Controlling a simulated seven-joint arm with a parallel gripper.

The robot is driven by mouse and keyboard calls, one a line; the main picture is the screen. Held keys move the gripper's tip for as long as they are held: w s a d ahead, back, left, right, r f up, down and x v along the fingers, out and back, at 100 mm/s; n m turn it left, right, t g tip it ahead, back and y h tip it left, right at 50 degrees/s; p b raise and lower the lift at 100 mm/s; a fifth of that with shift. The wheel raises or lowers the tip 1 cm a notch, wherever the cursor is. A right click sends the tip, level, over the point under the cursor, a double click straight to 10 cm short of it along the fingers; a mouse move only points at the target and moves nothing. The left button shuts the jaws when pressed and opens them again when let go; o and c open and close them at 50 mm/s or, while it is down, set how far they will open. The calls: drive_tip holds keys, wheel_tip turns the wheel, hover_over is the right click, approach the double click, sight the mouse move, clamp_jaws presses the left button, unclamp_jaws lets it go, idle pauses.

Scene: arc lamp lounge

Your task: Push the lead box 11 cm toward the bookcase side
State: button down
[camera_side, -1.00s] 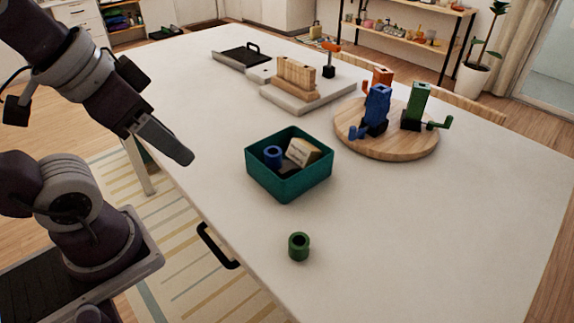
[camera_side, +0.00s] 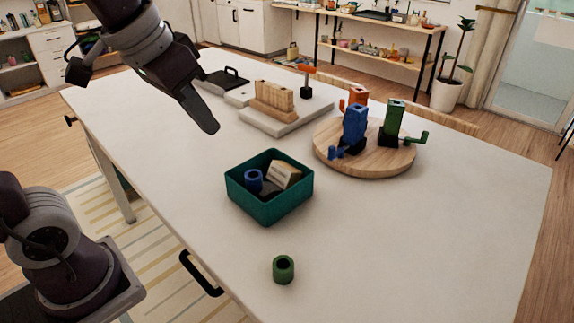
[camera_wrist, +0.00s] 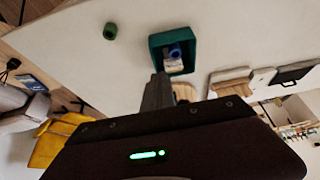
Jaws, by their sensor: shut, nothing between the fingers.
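The only open box that shows is a teal one (camera_side: 290,200), upright on the white table (camera_side: 400,235); nothing on it marks it as the lead box. A blue hollow cylinder (camera_side: 253,180) and a pale block (camera_side: 285,174) lie in it. The box also shows in the wrist view (camera_wrist: 157,42), just beyond my fingers. My gripper (camera_side: 212,128) is shut and empty, above the table to the upper left of the box in the side view and apart from it. In the wrist view my fingers (camera_wrist: 158,88) are together and partly cover the view below the box.
A green ring (camera_side: 283,269) stands near the front edge. A round wooden board (camera_side: 365,168) holding blue, green and orange pieces is right of the box. Behind are a slab with wooden blocks (camera_side: 274,98) and a dark tray (camera_side: 222,80). Shelves (camera_side: 375,58) stand beyond the table.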

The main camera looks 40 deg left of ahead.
drive_tip(key=w+a+f, duration=0.1)
drive_tip(key=w+f, duration=0.2)
drive_tip(key=w, duration=1.1)
drive_tip(key=shift+g, duration=0.7)
drive_tip(key=w+f, duration=0.5)
drive_tip(key=w+a+f, duration=0.1)
drive_tip(key=w+f, duration=0.4)
drive_tip(key=f, duration=0.1)
drive_tip(key=w+f, duration=0.4)
drive_tip(key=f, duration=0.1)
drive_tip(key=shift+w+a+f, duration=0.25)
drive_tip(key=shift+w+f, duration=0.1)
drive_tip(key=shift+w, duration=0.05)
drive_tip(key=s, duration=0.3)
drive_tip(key=shift+s, duration=0.5)
drive_tip(key=s, duration=1.1)
drive_tip(key=shift+s+a, duration=0.15)
drive_tip(key=shift+s, duration=0.1)
